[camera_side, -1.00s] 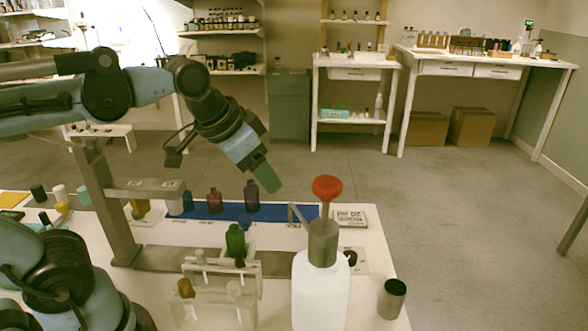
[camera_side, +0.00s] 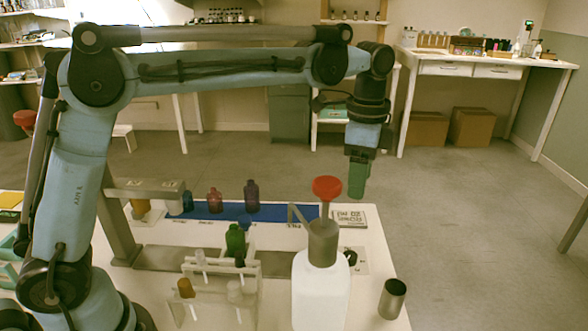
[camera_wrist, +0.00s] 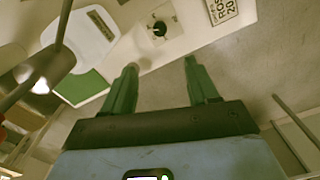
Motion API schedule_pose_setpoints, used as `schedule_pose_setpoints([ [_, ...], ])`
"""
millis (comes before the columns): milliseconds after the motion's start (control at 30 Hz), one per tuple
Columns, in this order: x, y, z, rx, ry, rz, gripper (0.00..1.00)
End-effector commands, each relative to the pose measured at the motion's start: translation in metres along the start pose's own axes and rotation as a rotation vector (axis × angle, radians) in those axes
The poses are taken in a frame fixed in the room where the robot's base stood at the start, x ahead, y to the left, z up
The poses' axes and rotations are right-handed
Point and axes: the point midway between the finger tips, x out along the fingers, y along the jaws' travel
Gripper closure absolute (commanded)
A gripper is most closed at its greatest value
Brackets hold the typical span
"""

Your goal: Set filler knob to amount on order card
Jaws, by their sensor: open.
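The knob (camera_side: 351,258) is small, black and round, on a pale plate behind the white filler bottle (camera_side: 318,292). In the wrist view the knob (camera_wrist: 159,28) shows fully, with marks on the plate around it too small to read. The order card (camera_side: 349,217) lies flat behind the knob; its text seems to include "20". The card (camera_wrist: 221,10) is cut off at the wrist view's top edge. My gripper (camera_side: 357,192) points down, above the table's right side and well clear of the knob. Its green fingers (camera_wrist: 160,66) are apart with nothing between them.
A red-topped metal pump (camera_side: 325,190) rises from the filler bottle, close to my gripper's left. A metal cup (camera_side: 392,298) stands at the table's right edge. A rack (camera_side: 215,290) with small bottles stands left of the filler. Dark bottles stand on a blue mat (camera_side: 285,212).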

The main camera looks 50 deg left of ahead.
Motion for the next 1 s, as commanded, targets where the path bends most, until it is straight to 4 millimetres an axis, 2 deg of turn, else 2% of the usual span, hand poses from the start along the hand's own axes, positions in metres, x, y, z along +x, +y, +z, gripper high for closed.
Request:
schedule_pose_setpoints([
  [200, 0.042, 0.000, -0.002, 0.013, -0.005, 0.005, 0.41],
  [300, 0.056, -0.001, -0.002, 0.012, -0.004, 0.005, 0.41],
  [567, 0.076, -0.001, -0.002, 0.011, -0.004, 0.004, 0.41],
  [1000, 0.153, 0.000, -0.002, 0.010, -0.003, 0.004, 0.41],
])
